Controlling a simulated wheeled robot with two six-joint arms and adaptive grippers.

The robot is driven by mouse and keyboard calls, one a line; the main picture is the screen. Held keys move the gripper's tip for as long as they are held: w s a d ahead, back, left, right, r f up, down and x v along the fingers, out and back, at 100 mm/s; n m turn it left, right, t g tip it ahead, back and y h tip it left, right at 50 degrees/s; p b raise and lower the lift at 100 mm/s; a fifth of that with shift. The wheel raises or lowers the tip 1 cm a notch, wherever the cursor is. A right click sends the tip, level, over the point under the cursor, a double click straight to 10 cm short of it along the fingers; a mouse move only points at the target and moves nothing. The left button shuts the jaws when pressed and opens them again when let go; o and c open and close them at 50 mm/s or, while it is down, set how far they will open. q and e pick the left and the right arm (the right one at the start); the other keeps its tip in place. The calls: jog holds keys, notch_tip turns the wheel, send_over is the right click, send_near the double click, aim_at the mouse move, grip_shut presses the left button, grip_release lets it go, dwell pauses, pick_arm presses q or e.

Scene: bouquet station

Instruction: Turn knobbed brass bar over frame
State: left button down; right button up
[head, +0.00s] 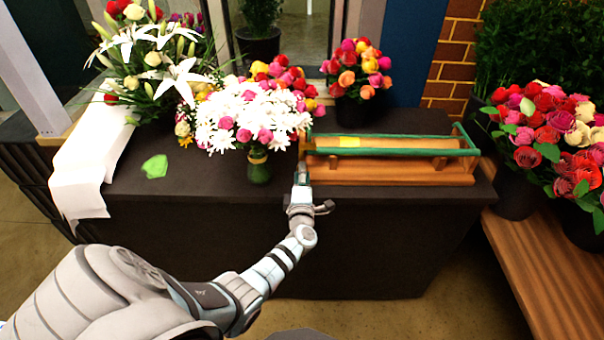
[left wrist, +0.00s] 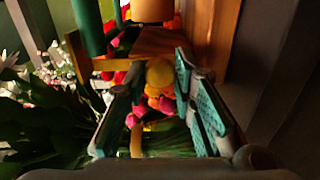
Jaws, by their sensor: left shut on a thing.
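The wooden frame (head: 400,175) with green rails lies on the right part of the dark counter. A brass-coloured bar (head: 302,146) stands up at its left end. My left gripper (head: 301,170) is at that end, at the counter's front edge. In the left wrist view the fingers (left wrist: 158,80) stand apart with a round yellow knob-like piece (left wrist: 159,72) between their tips, which I take for the bar's knob. The dim view hides the exact contact. A yellowish bar piece (left wrist: 75,55) shows at the left. My right gripper is not in view.
A bouquet in a green vase (head: 259,167) stands just left of the frame. White paper (head: 90,170) and a green leaf (head: 155,166) lie further left. More flowers stand behind, and a wooden bench (head: 530,260) with flower pots is at right.

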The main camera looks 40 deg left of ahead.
pick_arm(q)
jog(key=c, duration=1.4)
grip_release()
jog(key=shift+o, duration=0.2)
jog(key=shift+d, duration=0.1)
jog(key=v, duration=1.2)
jog(key=shift+w, duration=0.1)
